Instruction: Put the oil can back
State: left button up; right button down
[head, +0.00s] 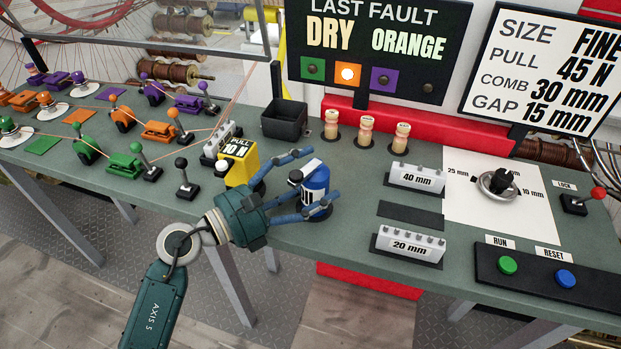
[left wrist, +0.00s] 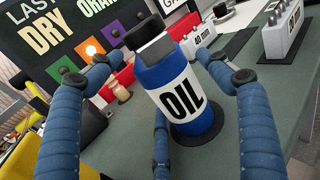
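The oil can (head: 314,183) is a blue bottle with a white band and a dark cap. It stands upright on a round black pad (head: 318,214) on the green bench. In the left wrist view, the can (left wrist: 178,92) shows its OIL label, and the pad (left wrist: 205,134) shows under its base. My left gripper (head: 318,176) reaches in from the left with its blue fingers spread around the can. In the left wrist view, gaps show between the side fingers and the can, so the gripper looks open. My right gripper is in neither view.
A yellow 10 N block (head: 238,165) stands close left of my left gripper. An empty black bin (head: 285,118) and several wooden pegs (head: 366,130) stand behind. The 40 mm comb (head: 416,180) and 20 mm comb (head: 409,246) stand to the right, with a bare dark pad (head: 410,215) between them.

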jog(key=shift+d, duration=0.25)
pick_arm(q)
jog(key=shift+r, duration=0.2)
jog(key=b+v, duration=0.1)
jog(key=v, duration=0.4)
jog(key=b+v, duration=0.2)
jog(key=v, duration=0.3)
jog(key=shift+s+a+f, duration=0.25)
jog(key=shift+s+a, duration=0.05)
jog(key=shift+s+a+r+b, duration=0.2)
jog(key=shift+s+a+b, duration=0.15)
jog(key=shift+a, duration=0.15)
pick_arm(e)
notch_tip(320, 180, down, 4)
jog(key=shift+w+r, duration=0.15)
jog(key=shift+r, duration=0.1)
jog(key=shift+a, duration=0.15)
